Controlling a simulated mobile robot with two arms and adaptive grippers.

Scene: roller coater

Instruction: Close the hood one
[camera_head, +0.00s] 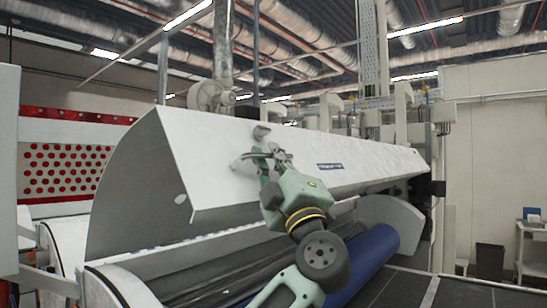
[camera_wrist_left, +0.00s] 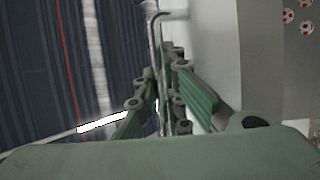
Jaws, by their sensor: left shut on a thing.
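The hood (camera_head: 345,178) is a long pale cover with a rounded side plate on the roller machine. It stands raised, with a gap between its lower edge and the rollers. My left gripper (camera_head: 264,158) is at the hood's front face, near its left end. In the left wrist view, the green fingers of my left gripper (camera_wrist_left: 160,100) are shut around a thin metal handle bar (camera_wrist_left: 154,35) beside the pale hood face (camera_wrist_left: 212,50). The fingers hide part of the bar. My right gripper is in neither view.
A blue roller (camera_head: 372,257) and dark rollers lie under the hood. A red perforated panel (camera_head: 65,168) stands at the left. A dark bin (camera_head: 489,262) and a shelf cart (camera_head: 531,250) are at the right. Dark floor is clear at the lower right.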

